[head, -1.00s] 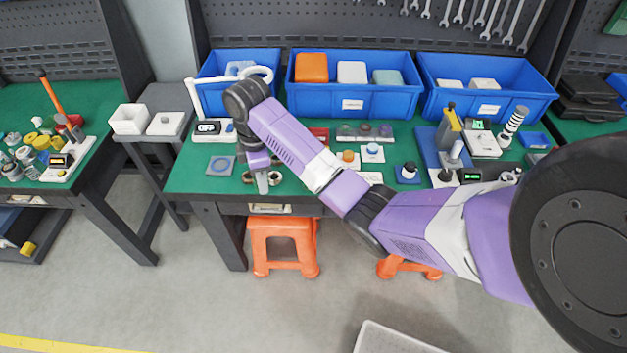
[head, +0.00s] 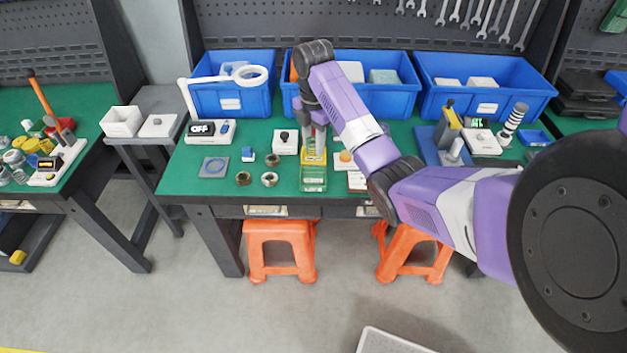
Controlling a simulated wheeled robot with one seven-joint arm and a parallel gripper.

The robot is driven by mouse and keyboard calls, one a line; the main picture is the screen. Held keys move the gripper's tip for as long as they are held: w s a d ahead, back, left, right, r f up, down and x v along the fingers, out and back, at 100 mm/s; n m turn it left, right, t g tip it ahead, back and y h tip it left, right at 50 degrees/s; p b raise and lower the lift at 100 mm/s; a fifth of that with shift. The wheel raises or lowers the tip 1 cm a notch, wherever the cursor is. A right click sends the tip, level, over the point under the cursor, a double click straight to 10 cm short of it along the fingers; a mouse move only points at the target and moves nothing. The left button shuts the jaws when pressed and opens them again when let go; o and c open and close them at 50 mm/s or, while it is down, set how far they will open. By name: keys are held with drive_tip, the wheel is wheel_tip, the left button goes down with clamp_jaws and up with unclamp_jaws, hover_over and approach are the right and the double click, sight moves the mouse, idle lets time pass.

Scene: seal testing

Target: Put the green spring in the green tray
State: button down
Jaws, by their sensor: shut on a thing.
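The green tray (head: 313,181) lies at the front of the middle table, a shallow see-through box with a pale label. A yellow tray (head: 313,157) sits directly behind it. My gripper (head: 315,152) points down over the yellow tray, just behind the green tray. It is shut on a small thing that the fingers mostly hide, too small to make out. I cannot pick out the green spring elsewhere on the table.
A white box with a dark knob (head: 286,142) stands close by on the left. Blue bins (head: 358,103) line the back. Small parts lie close on the right.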

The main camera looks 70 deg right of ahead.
sight(313, 181)
wheel_tip(313, 181, down, 13)
drive_tip(key=shift+r+p, duration=0.1)
drive_tip(key=shift+p, duration=0.55)
drive_tip(key=c, duration=1.2)
unclamp_jaws()
drive_tip(key=shift+c, duration=0.2)
